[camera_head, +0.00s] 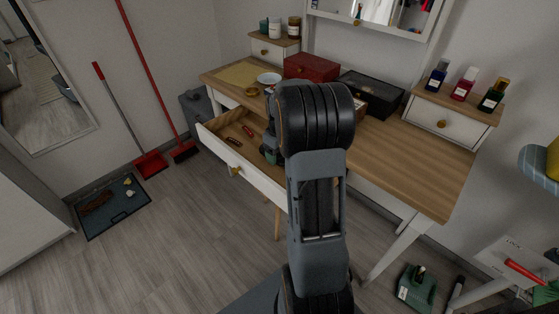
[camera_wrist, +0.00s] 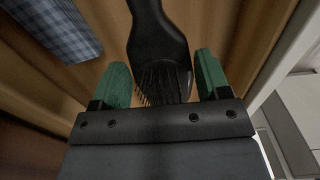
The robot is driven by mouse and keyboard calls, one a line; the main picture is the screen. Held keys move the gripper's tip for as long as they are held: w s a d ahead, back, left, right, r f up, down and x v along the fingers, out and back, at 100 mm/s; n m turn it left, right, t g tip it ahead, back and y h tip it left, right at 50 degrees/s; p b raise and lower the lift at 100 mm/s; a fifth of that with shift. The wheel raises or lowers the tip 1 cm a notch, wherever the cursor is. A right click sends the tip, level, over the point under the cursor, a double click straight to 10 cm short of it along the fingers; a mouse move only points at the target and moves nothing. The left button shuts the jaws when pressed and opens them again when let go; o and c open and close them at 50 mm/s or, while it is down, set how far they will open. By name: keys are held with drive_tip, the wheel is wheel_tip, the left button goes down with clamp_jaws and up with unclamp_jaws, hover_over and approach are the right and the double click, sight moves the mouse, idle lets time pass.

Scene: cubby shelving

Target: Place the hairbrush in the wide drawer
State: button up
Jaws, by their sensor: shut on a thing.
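The wide drawer (camera_head: 207,129) is pulled out from the vanity table, with a white front, a gold knob and a wooden inside. My arm hides its right part. The black hairbrush (camera_wrist: 158,38) shows in the wrist view with its bristled head between the two green fingers of my gripper (camera_wrist: 161,75). My gripper is shut on it. The brush's handle runs up out of the picture. In the head view my gripper (camera_head: 268,152) is mostly behind my arm, at the open drawer; the brush cannot be made out there.
Small dark red items (camera_head: 248,131) lie in the drawer's left part. A blue checked cloth (camera_wrist: 52,28) shows in the wrist view. On the tabletop stand a red box (camera_head: 311,68), a black case (camera_head: 371,92) and a white bowl (camera_head: 269,78).

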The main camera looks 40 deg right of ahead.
sight(280, 160)
drive_tip(key=shift+w+d+f, duration=0.15)
drive_tip(key=shift+f, duration=0.2)
drive_tip(key=shift+w+d+f+b, duration=0.15)
drive_tip(key=shift+f+b, duration=0.3)
drive_tip(key=shift+f, duration=1.15)
drive_tip(key=shift+f, duration=0.2)
drive_tip(key=o, duration=1)
